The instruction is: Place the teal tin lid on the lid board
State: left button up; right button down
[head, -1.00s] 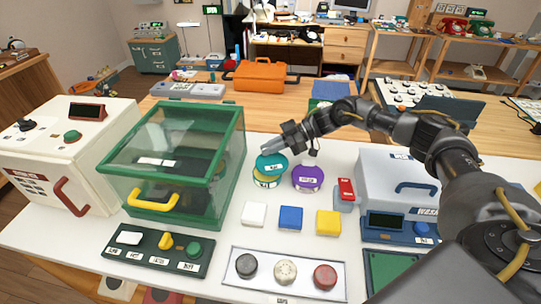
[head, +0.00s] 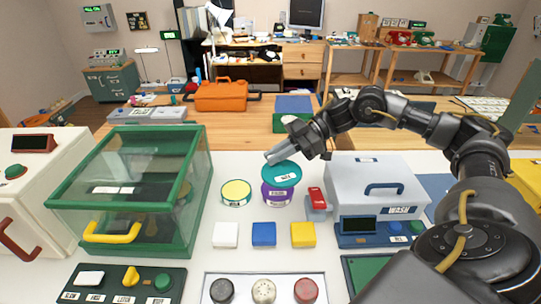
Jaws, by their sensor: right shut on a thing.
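My right gripper (head: 275,158) is shut on the teal tin lid (head: 281,175), holding it by its far left edge. The lid is in the air, in front of the purple tin (head: 278,194) in the head view, and hides part of its top. The tin that had the teal lid over it (head: 236,193) shows a pale yellow top, to the left of the purple tin. I cannot tell for sure which surface is the lid board. A green panel (head: 365,272) at the bottom edge is partly cut off and partly hidden by my right arm. My left gripper is out of view.
A green-framed glass box (head: 140,180) stands left. A grey WASH machine (head: 372,185) and a small red-topped block (head: 317,200) stand right. White, blue and yellow blocks (head: 264,234) lie in front, before a tray of three round knobs (head: 264,290).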

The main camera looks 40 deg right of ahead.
dwell(0.3)
pick_arm(q)
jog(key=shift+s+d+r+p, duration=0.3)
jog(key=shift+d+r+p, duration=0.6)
jog(key=shift+p, duration=0.15)
pick_arm(e)
jog(key=s+a+f+m+t+h, duration=0.1)
jog(key=a+f+m+t, duration=0.1)
jog(key=a+f, duration=0.2)
jog(key=s+a+f+m+t, duration=0.1)
jog(key=a+f, duration=0.3)
jog(key=a, duration=0.5)
jog(key=shift+s+m+t+h, duration=0.4)
jog(key=shift+s+t, duration=0.2)
jog(key=shift+t, duration=0.1)
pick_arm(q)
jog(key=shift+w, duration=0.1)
pick_arm(e)
jog(key=shift+a, duration=0.1)
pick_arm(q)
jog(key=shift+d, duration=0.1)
pick_arm(e)
jog(key=shift+f, duration=0.1)
